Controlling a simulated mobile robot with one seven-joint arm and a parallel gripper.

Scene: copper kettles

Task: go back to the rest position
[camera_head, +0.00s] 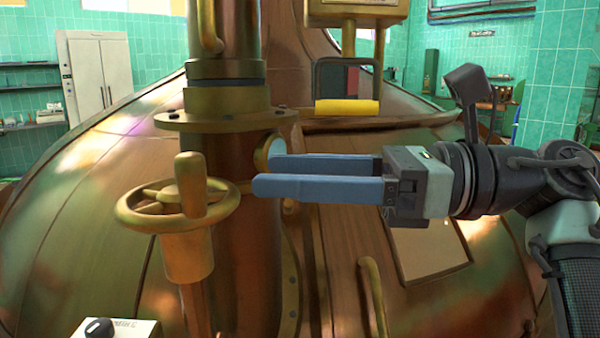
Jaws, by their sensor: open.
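My gripper (262,174) reaches in from the right at mid-height, with its two blue fingers pointing left. The fingers are apart and nothing shows between them. Their tips appear close to the copper pipe and the stem of the brass handwheel (178,203); whether they touch anything I cannot tell. A round brass-rimmed gauge (268,152) is partly hidden behind the far fingertip.
A large copper kettle (90,200) fills the middle. A white control box with a black knob (98,328) sits at lower left. A white cabinet (95,75) stands at back left.

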